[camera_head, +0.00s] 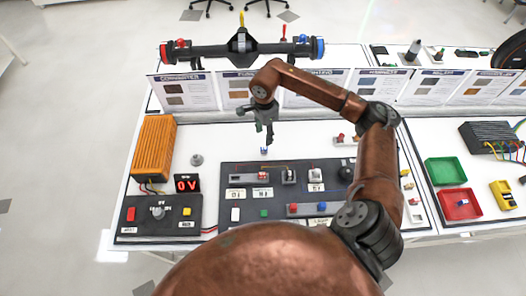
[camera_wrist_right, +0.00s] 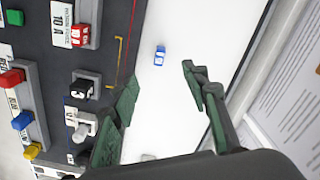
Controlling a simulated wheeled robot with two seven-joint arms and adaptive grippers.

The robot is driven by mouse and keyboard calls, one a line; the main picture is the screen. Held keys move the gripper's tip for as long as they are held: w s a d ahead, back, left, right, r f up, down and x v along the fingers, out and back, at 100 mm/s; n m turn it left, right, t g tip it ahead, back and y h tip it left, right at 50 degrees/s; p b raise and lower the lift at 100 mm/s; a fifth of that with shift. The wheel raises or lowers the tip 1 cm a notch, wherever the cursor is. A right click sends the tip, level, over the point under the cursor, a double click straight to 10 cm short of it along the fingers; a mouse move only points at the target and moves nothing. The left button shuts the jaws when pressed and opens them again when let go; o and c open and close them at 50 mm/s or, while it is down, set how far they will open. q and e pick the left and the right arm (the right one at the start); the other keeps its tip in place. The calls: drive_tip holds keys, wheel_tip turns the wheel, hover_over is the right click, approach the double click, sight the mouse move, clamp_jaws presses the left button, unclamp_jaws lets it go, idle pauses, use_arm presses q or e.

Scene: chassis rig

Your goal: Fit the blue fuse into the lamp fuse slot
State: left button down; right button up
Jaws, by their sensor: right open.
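A small blue fuse (camera_wrist_right: 159,55) lies on the white tabletop behind the fuse board; it also shows in the head view (camera_head: 264,150). My right gripper (camera_head: 265,141) hangs above it, open and empty. In the right wrist view its green fingers (camera_wrist_right: 160,78) stand apart, with the fuse beyond the tips. The dark fuse board (camera_head: 233,169) has a row of slots: one with a red fuse (camera_wrist_right: 80,35), a dark one (camera_wrist_right: 86,86) and one with a white part (camera_wrist_right: 86,126). I cannot read which is the lamp slot. My left gripper is out of view.
A rack on the board's near side holds red, blue (camera_wrist_right: 22,120) and yellow pieces. Green (camera_head: 445,171) and red bins stand right. White table around the fuse is clear.

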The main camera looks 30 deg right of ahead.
sight(264, 148)
drive_tip(key=m, duration=0.2)
drive_tip(key=f+m+b, duration=0.1)
drive_tip(key=m, duration=0.4)
drive_tip(key=m+b, duration=0.1)
drive_tip(key=m, duration=0.2)
drive_tip(key=f+m, duration=0.1)
drive_tip(key=m, duration=0.1)
drive_tip(key=shift+m, duration=0.3)
drive_tip(key=m, duration=0.1)
drive_tip(key=m+b, duration=0.1)
drive_tip(key=m, duration=0.2)
drive_tip(key=shift+f+m, duration=0.25)
drive_tip(key=shift+m, duration=0.15)
drive_tip(key=m, duration=0.2)
drive_tip(key=m+b, duration=0.1)
drive_tip(key=m, duration=0.2)
drive_tip(key=shift+f+m, duration=0.3)
drive_tip(key=shift+m, duration=0.1)
drive_tip(key=shift+f+m, duration=0.3)
drive_tip(key=shift+f, duration=0.2)
wheel_tip(264, 148, down, 7)
drive_tip(key=shift+r+b, duration=0.1)
drive_tip(key=shift+b, duration=0.75)
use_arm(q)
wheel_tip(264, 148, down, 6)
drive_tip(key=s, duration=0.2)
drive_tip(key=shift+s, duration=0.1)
